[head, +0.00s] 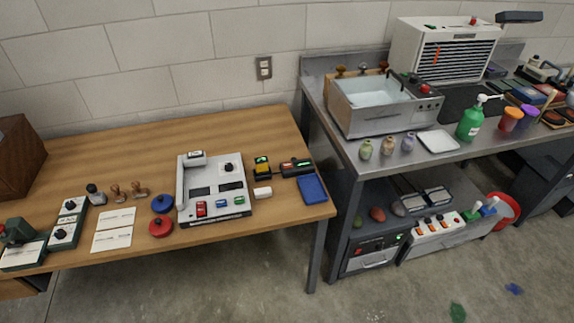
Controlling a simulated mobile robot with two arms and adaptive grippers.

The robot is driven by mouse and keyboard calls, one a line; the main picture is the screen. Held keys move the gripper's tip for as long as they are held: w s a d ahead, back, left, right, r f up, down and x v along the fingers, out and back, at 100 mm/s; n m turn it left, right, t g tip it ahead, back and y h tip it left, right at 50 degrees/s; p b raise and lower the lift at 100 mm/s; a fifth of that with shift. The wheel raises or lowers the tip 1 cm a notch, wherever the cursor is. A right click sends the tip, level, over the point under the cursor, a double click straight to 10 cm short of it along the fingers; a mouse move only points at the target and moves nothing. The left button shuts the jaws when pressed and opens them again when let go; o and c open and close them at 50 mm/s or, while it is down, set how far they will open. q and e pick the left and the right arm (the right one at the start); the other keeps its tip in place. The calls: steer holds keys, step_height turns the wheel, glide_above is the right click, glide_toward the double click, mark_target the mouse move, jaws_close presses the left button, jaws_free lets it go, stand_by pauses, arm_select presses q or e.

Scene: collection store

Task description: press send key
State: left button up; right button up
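A light grey desk machine (214,214) sits on the wooden table. It has a handset (181,187) along its left side, dark display panels, a black knob (228,167), a red key (201,209), a blue key (222,202) and a green key (239,200) along its front. The labels are too small to read, so I cannot tell which one is the send key. Neither of my grippers is in view, and nothing covers the keys.
Stamps (118,192), white cards (112,240), red and blue round items and a blue pad (312,189) lie around the machine on the wooden table (130,153). A metal bench (345,152) with a water basin (374,92) stands to the right. Floor in front is mostly clear.

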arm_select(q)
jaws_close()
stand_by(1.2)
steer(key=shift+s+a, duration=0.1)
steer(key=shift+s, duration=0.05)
